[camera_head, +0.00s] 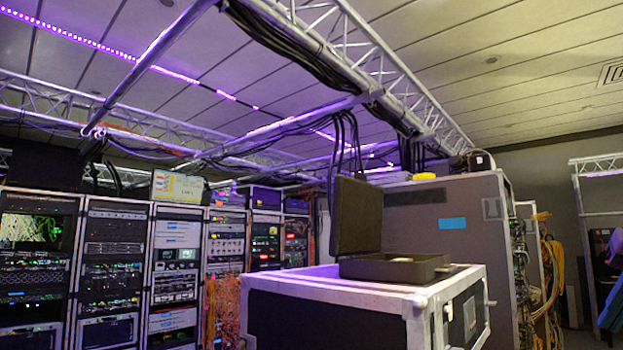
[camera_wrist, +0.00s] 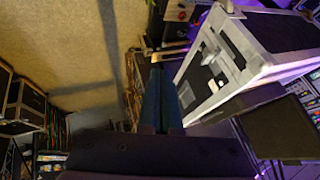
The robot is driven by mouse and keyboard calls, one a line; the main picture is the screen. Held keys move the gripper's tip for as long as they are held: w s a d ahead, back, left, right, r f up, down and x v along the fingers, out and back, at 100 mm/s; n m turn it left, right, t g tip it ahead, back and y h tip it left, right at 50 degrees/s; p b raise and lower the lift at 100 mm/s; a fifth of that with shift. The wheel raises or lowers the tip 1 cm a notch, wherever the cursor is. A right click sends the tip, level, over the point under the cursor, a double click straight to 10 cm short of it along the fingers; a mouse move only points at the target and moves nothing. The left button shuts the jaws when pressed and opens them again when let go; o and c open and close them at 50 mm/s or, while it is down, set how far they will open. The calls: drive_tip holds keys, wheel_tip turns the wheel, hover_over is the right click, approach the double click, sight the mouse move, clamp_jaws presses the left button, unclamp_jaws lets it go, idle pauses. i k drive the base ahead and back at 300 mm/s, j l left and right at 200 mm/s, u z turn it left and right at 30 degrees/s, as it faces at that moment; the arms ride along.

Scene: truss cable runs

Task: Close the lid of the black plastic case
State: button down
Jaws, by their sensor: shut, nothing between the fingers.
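The black plastic case (camera_head: 393,267) sits on top of a flight case with silver edges (camera_head: 348,279) in the head view. Its lid (camera_head: 358,216) stands open, roughly upright, at the left side of the case. A small yellowish thing lies in the case's base. My gripper (camera_wrist: 165,78) shows in the wrist view with its teal fingers together and nothing between them. It is out of sight in the head view. A dark flat panel (camera_wrist: 281,128) shows at the right of the wrist view, apart from the fingers; I cannot tell whether it is the lid.
Equipment racks (camera_head: 110,270) line the left. A large grey cabinet (camera_head: 450,225) stands behind the flight case. Trusses with black cables (camera_head: 310,55) run overhead. In the wrist view, a pale-edged flight case (camera_wrist: 232,68) lies right of the fingers, and tan floor (camera_wrist: 60,40) is open at upper left.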

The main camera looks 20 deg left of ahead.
sight(356, 228)
drive_tip(key=j+z, duration=0.15)
drive_tip(key=j, duration=2.75)
